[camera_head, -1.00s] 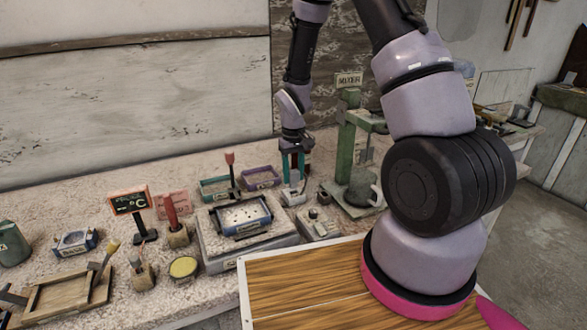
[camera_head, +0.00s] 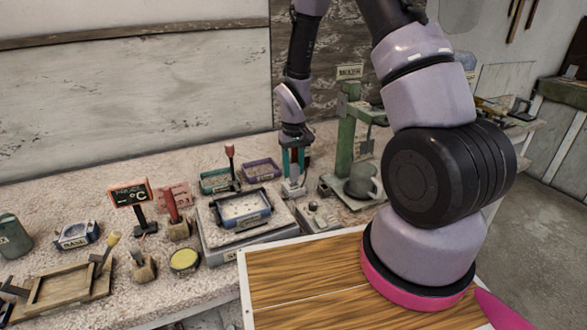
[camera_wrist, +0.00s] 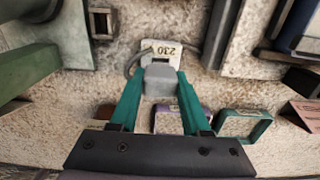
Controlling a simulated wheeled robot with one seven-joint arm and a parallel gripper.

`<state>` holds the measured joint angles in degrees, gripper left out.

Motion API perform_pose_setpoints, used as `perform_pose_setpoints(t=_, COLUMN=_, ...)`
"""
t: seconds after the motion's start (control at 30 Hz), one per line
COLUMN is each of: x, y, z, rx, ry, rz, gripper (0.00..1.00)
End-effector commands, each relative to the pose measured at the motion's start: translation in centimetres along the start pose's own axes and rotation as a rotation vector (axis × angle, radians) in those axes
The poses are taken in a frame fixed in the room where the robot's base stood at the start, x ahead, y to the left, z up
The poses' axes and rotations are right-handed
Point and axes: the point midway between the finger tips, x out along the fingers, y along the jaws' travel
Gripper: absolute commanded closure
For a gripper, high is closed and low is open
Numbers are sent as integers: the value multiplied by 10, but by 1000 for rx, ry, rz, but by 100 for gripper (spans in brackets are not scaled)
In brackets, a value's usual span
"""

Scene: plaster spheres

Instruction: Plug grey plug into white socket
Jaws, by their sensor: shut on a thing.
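In the wrist view my gripper (camera_wrist: 160,85) has its two teal fingers shut on the grey plug (camera_wrist: 160,78). A grey cord shows beside the plug. The white socket (camera_wrist: 163,52), marked "230", is just beyond the plug, which covers part of it. I cannot tell whether the plug is in the socket. In the head view my gripper (camera_head: 294,172) points down right over the white socket (camera_head: 292,190) on the worktop. The plug is hard to make out there between the fingers.
A tray with a blue rim (camera_head: 241,222) sits on a grey block to the left. A purple bin (camera_head: 260,169) and a green bin (camera_head: 214,182) are behind it.

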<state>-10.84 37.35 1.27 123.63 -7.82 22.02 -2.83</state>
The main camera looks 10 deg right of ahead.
Motion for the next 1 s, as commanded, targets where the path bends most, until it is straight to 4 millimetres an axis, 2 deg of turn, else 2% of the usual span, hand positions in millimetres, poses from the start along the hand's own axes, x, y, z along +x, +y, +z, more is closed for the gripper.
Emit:
perform_pose_setpoints(t=0.57, x=1, y=0, z=0, rx=0, ry=0, rz=0, gripper=100)
perform_pose_setpoints(t=1.0, x=11, y=0, z=0, rx=0, ry=0, rz=0, gripper=100)
